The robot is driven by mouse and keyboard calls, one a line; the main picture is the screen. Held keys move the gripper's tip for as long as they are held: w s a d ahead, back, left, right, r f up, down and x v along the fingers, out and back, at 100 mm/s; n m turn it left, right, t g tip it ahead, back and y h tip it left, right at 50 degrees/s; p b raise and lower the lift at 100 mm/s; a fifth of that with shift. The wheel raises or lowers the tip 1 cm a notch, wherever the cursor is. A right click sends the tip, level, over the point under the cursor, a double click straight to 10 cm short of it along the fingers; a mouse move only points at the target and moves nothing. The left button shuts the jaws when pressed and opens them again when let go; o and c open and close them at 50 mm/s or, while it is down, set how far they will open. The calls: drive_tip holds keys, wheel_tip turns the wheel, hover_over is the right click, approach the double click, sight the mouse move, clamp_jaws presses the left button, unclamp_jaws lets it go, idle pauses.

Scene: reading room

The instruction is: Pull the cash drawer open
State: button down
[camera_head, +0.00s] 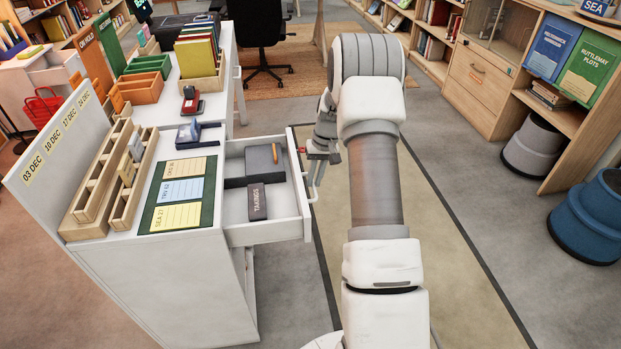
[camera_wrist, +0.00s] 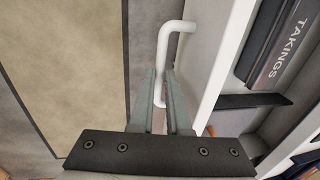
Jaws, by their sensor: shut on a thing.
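The cash drawer (camera_head: 240,234) is a white drawer standing well out from the right side of the white desk. Inside it are a dark box labelled TAKINGS (camera_head: 257,202), a dark divider and an orange item. My gripper (camera_head: 322,155) is at the drawer's front, on the side away from the desk. In the wrist view my gripper (camera_wrist: 163,85) has its two grey fingers on either side of the white bar handle (camera_wrist: 177,27), shut on it. The drawer's inside and the TAKINGS box (camera_wrist: 276,52) also show at the right there.
The desk top holds wooden racks (camera_head: 100,180), a green card board (camera_head: 180,195), a red stamp (camera_head: 192,101) and trays. A black chair (camera_head: 262,30) stands behind. Floor with a beige rug (camera_head: 440,240) lies clear right of the drawer. Blue and grey stools stand farther right.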

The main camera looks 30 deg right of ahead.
drive_tip(key=c, duration=0.9)
unclamp_jaws()
drive_tip(key=d+r+p, duration=0.1)
drive_tip(key=r, duration=0.4)
drive_tip(key=d+r+p, duration=0.1)
drive_tip(key=r+p, duration=0.1)
drive_tip(key=r, duration=0.4)
drive_tip(key=s+d+r+p, duration=0.1)
drive_tip(key=r, duration=0.5)
drive_tip(key=shift+r, duration=0.1)
